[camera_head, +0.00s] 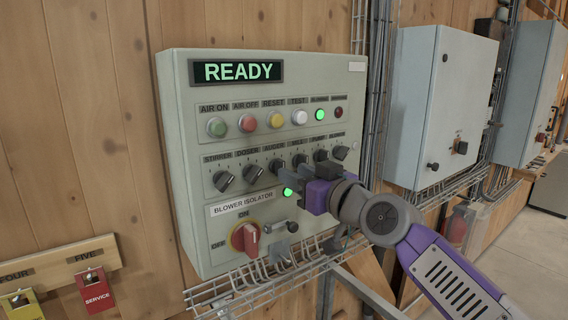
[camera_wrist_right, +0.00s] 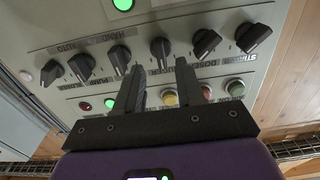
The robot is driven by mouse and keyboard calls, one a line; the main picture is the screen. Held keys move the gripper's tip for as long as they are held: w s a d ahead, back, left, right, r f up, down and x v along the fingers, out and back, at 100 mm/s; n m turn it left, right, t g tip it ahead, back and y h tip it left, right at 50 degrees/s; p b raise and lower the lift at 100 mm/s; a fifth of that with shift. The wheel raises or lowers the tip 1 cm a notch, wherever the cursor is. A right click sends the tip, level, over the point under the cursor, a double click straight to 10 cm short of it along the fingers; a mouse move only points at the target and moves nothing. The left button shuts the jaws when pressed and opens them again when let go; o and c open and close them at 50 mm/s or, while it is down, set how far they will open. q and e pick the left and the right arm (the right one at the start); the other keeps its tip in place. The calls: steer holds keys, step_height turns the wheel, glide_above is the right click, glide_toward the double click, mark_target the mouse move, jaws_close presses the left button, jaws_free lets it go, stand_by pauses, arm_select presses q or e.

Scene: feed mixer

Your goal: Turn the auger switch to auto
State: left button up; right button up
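The auger switch (camera_head: 276,165) is a black knob, third from the left in the switch row of the grey control panel (camera_head: 190,105). In the head view it stands roughly upright. In the wrist view the auger switch (camera_wrist_right: 160,50) shows upside down, between my finger tips in the picture. My right gripper (camera_head: 288,178) is open and empty, close in front of the panel at the auger switch. In the wrist view the right gripper's (camera_wrist_right: 160,64) two black fingers are apart; contact with the knob cannot be made out. My left gripper is not in view.
The stirrer (camera_head: 224,181) and doser (camera_head: 253,173) knobs are left of the auger switch, tilted. The mill knob (camera_wrist_right: 120,58) is close beside one finger. Below are a red blower isolator (camera_head: 246,238) and wire tray (camera_head: 255,285). The display (camera_head: 237,72) reads READY.

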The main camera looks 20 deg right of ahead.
steer(key=shift+p+x, duration=0.45)
steer(key=shift+x, duration=1.7)
jaws_close()
